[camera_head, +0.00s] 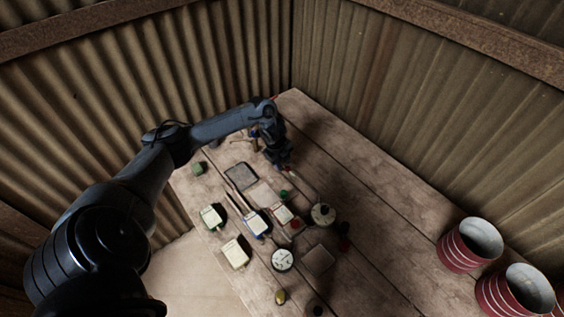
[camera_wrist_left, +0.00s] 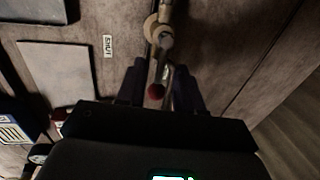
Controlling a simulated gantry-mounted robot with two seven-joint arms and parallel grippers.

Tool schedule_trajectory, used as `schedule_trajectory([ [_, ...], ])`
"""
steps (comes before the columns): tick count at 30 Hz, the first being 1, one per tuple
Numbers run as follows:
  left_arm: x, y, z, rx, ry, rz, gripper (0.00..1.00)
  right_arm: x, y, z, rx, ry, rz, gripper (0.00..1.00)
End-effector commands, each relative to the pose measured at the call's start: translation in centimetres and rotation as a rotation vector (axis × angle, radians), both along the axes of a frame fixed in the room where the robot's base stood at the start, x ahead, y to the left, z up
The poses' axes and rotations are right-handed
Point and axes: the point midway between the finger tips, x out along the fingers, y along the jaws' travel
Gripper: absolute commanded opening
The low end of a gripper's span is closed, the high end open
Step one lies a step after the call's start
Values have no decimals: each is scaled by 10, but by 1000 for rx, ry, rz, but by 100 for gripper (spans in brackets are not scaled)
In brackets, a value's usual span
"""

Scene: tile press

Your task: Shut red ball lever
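The lever with the red ball (camera_wrist_left: 155,91) shows in the left wrist view. Its metal rod runs from a tan pivot fitting (camera_wrist_left: 151,28) towards me. A small label reading SHUT (camera_wrist_left: 108,46) lies on the table left of the rod. My left gripper (camera_wrist_left: 161,75) has its dark fingers on either side of the rod and ball, apart from each other; contact is not clear. In the head view my left gripper (camera_head: 281,161) is low over the far part of the table and hides most of the lever. My right gripper is in neither view.
The wooden table (camera_head: 370,235) carries a dark tray (camera_head: 241,177), a pale plate (camera_wrist_left: 60,75), several small boxes, a white dial (camera_head: 282,260) and a round gauge (camera_head: 323,214). Two red striped buckets (camera_head: 462,252) stand at the right. Corrugated walls close in the far corner.

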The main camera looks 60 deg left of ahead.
Motion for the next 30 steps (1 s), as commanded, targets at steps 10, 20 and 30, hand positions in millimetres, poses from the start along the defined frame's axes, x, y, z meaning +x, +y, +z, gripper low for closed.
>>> schedule_trajectory([
  [10,0,0,0,0,0,0,11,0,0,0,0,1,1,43],
  [20,0,0,0,0,0,0,0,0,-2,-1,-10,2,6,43],
  [30,0,0,0,0,0,0,0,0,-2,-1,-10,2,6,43],
])
